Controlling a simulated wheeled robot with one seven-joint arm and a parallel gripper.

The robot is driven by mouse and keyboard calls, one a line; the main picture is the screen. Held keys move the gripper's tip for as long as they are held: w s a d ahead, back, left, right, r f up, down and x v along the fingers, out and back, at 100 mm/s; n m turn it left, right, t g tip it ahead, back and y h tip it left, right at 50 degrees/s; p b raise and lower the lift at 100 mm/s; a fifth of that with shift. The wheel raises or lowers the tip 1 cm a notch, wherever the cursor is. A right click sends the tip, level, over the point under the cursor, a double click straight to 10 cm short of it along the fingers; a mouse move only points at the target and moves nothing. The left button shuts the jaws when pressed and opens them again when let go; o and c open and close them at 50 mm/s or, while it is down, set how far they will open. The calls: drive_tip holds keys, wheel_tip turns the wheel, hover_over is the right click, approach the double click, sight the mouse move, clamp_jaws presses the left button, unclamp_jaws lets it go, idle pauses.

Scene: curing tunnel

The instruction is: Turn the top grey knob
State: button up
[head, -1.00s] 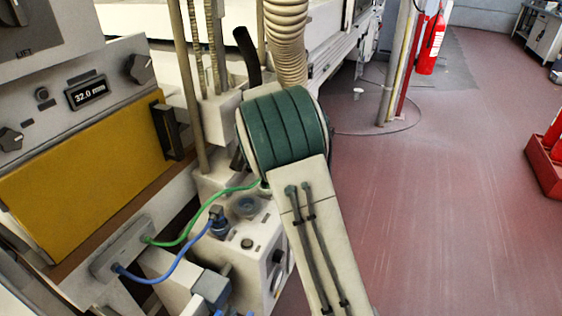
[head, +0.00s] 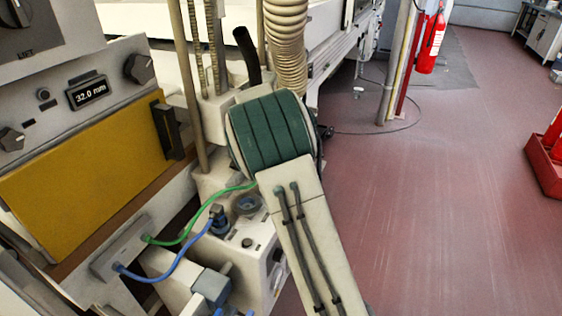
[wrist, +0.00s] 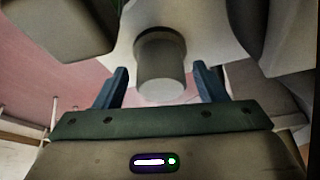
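In the wrist view, a grey cylindrical knob (wrist: 162,75) with a darker collar sticks out from a pale surface. My gripper (wrist: 160,72) is open, with one blue finger on each side of the knob. A gap shows between each finger and the knob, and I see no contact. How deep the knob sits between the fingers is hard to tell. In the head view my gripper is hidden behind my green arm joint, and I cannot match this knob to one there.
A panel at the left has a dark grey knob (head: 138,68), a "32.0 mm" display (head: 87,92) and a yellow plate (head: 90,165). A green cable (head: 200,222), a blue cable (head: 172,268) and a ribbed hose (head: 285,45) are close to my arm.

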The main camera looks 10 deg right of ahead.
drive_tip(key=shift+r, duration=0.1)
drive_tip(key=v, duration=1.3)
drive_tip(key=shift+r+p, duration=0.3)
drive_tip(key=shift+p, duration=0.05)
drive_tip(key=shift+s+a, duration=0.1)
drive_tip(key=s+d+r+n+y+p, duration=0.1)
drive_tip(key=s+n+p, duration=0.2)
drive_tip(key=s, duration=1.3)
drive_tip(key=s+d+r+n+y+p, duration=0.2)
drive_tip(key=s+n+p, duration=0.2)
drive_tip(key=s, duration=1.3)
drive_tip(key=n, duration=0.3)
drive_tip(key=shift+d+r+y, duration=0.2)
drive_tip(key=shift+d+y, duration=0.1)
drive_tip(key=shift+d, duration=0.05)
drive_tip(key=shift+s, duration=0.1)
